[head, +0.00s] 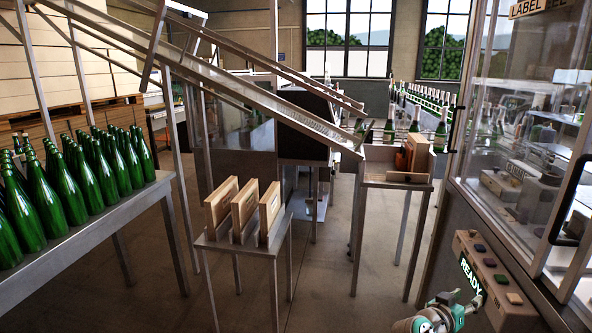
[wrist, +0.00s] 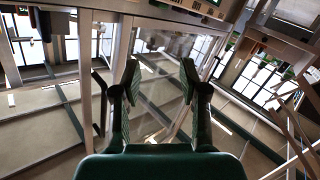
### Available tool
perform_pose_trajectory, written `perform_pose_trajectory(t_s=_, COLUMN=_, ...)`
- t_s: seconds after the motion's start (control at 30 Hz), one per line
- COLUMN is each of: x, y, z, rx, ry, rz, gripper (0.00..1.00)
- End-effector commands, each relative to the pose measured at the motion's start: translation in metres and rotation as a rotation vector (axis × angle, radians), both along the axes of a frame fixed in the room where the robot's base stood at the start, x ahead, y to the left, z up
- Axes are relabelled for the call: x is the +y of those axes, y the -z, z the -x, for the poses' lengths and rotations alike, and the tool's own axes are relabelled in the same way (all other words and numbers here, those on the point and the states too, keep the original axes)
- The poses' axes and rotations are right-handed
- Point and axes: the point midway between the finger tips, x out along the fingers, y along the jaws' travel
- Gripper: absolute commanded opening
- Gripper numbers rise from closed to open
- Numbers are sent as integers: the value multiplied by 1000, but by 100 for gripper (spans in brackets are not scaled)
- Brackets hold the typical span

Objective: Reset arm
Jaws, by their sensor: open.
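My gripper (wrist: 160,80) shows in the wrist view with its two dark green fingers apart. Nothing is between them, and glass panes and metal framing of the room lie behind, tilted in the picture. In the head view, part of my arm shows at the bottom right edge, in front of the machine's control panel (head: 490,268). The panel has several buttons and a lit READY sign. I cannot make out my fingers in the head view.
A glass-walled machine (head: 540,130) stands at the right, close to my arm. Green bottles (head: 85,190) crowd a table at the left. A small stand (head: 240,245) holds three wooden boxes. A sloping chute (head: 270,110) leads to a stand with a wooden tray (head: 421,155). Open floor lies between.

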Motion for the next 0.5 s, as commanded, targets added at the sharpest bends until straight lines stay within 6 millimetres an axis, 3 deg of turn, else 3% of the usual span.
perform_pose_trajectory(t_s=0.03, x=9, y=20, z=8, rx=21, ry=-36, rz=-6, gripper=43)
perform_pose_trajectory(t_s=0.2, x=36, y=71, z=32, rx=72, ry=-157, rz=-25, gripper=43)
perform_pose_trajectory(t_s=0.5, x=88, y=144, z=89, rx=135, ry=-361, rz=-67, gripper=43)
